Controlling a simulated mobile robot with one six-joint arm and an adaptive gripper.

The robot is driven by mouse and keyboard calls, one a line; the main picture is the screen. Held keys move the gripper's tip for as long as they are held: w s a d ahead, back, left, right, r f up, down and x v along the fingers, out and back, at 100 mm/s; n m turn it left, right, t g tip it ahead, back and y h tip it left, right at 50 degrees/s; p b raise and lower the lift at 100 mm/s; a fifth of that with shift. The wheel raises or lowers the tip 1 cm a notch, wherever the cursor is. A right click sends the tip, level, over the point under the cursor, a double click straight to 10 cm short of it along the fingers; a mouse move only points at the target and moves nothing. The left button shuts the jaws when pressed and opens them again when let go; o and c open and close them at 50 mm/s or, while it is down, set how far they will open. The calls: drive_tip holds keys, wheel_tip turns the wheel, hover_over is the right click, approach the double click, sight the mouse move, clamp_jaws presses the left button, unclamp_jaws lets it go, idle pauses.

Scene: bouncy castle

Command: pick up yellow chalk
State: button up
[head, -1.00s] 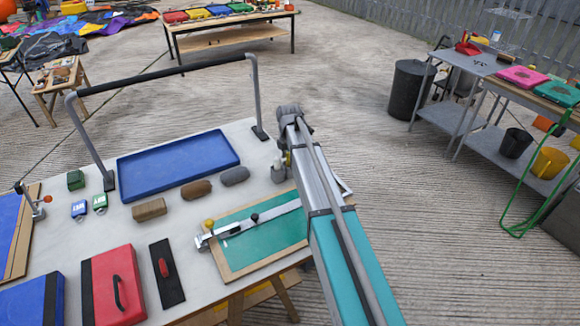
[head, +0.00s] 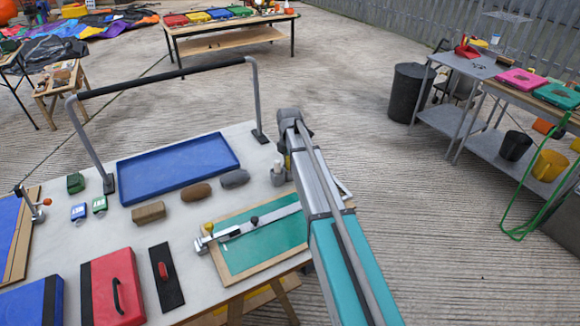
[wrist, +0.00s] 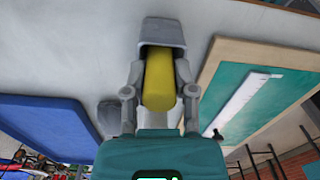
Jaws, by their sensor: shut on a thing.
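A thick yellow chalk (wrist: 158,82) shows in the wrist view between the two grey fingers of my gripper (wrist: 160,70), which is shut on it. A grey block (wrist: 162,32) covers the chalk's upper end in the picture; I cannot tell whether it is part of the fingers. In the head view my arm reaches over the right part of the white table (head: 215,260). A small grey pot (head: 278,174) stands just left of the arm.
A blue tray (head: 180,168), a grey oval block (head: 235,178) and brown blocks (head: 148,212) lie left of the arm. A green board (head: 272,240) with a metal ruler lies beside it. A tall rail (head: 165,75) stands over the table's back part.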

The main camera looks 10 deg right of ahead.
drive_tip(key=shift+r, duration=0.1)
idle(0.3)
wheel_tip(320, 180, up, 10)
drive_tip(key=p, duration=1)
idle(0.7)
